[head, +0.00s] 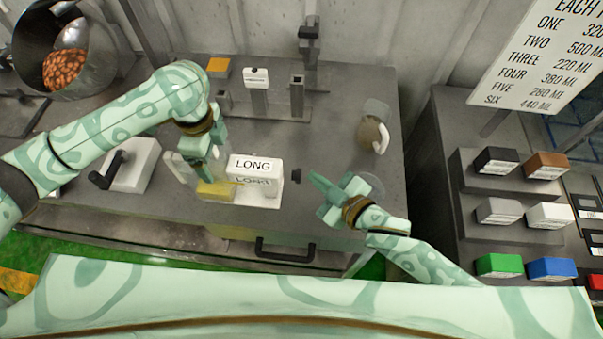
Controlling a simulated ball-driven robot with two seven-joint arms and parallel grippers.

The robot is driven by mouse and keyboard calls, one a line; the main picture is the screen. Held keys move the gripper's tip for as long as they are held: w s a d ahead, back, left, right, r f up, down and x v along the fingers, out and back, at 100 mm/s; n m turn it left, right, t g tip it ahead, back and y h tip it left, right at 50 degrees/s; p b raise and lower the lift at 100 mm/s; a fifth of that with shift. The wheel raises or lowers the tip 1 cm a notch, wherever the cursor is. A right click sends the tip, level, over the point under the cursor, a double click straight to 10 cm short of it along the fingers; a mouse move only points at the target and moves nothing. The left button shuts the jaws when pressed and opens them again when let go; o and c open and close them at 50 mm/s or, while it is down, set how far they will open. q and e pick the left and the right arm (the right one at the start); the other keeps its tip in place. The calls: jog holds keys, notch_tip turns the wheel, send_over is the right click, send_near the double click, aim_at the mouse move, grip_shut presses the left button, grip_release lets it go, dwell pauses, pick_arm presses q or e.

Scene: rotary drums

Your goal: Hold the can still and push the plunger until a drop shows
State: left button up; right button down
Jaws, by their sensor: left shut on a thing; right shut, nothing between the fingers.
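My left gripper (194,170) reaches down at the table's front, left of a white block labelled LONG (252,166). It is shut on what looks like the can, a low yellow body (216,190) with a thin yellow spout pointing right towards the block. The fingers partly hide the can. I cannot make out its plunger or any drop. My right gripper (313,178) is shut and empty, right of the block. Its fingertips point left, close to a small dark knob (297,176); I cannot tell whether they touch it.
A crank-handled box (132,165) stands left of my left gripper. Grey posts (297,95) and a white-topped stand (257,90) are behind the block. A round jar with a white handle (371,134) stands at the right. A drum (66,47) holds brown pieces. A side rack holds coloured blocks (498,264).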

jog(key=shift+a, duration=0.25)
jog(key=shift+w+a, duration=0.1)
jog(key=shift+a, duration=1.15)
dwell(1.0)
jog(key=shift+d, duration=1.65)
jog(key=shift+d, duration=0.1)
jog(key=shift+s+d, duration=0.2)
jog(key=shift+d, duration=2.2)
jog(key=shift+d, duration=0.1)
dwell(0.9)
jog(key=shift+s+d, duration=0.1)
jog(key=shift+d, duration=1.75)
